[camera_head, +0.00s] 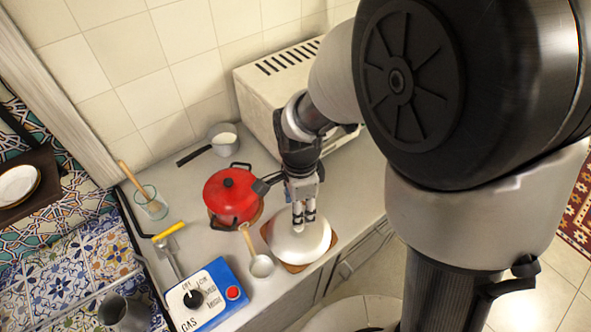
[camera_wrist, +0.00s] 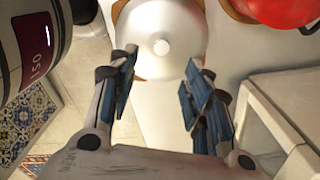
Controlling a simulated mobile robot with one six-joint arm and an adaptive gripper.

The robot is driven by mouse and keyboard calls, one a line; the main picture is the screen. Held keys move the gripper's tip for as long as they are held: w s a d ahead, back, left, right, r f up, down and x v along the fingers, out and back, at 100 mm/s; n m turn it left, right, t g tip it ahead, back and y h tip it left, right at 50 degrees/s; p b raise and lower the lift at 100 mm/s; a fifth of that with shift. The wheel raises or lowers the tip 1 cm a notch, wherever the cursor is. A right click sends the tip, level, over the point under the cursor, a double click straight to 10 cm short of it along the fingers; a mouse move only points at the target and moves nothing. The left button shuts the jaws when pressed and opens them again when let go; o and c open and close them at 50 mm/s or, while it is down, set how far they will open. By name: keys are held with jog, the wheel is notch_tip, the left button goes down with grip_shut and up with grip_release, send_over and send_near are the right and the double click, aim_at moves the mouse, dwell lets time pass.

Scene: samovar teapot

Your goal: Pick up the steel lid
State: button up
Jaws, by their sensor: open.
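The steel lid (camera_head: 297,242) is a pale, shiny dome on a brown wooden board (camera_head: 296,268) on the counter. In the wrist view the lid (camera_wrist: 150,28) lies at the top, with a round light knob (camera_wrist: 160,47) near its middle. My gripper (camera_head: 304,222) points down above the lid in the head view and covers its knob there. In the wrist view my gripper (camera_wrist: 160,75) is open and empty, with the knob beyond and between its fingertips. I cannot tell the exact height above the lid.
A red pot (camera_head: 231,195) stands just left of the lid. A white oven-like box (camera_head: 270,85) stands behind. A blue gas control box (camera_head: 207,296) is at the front left. The counter (camera_head: 350,185) right of the lid is clear.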

aim_at(299, 231)
jog(key=f+b, duration=0.2)
jog(key=f, duration=0.3)
jog(key=f+b, duration=0.2)
jog(key=f, duration=0.3)
jog(key=shift+w+f, duration=0.2)
jog(key=shift+f, duration=0.2)
jog(key=shift+r, duration=0.1)
grip_shut()
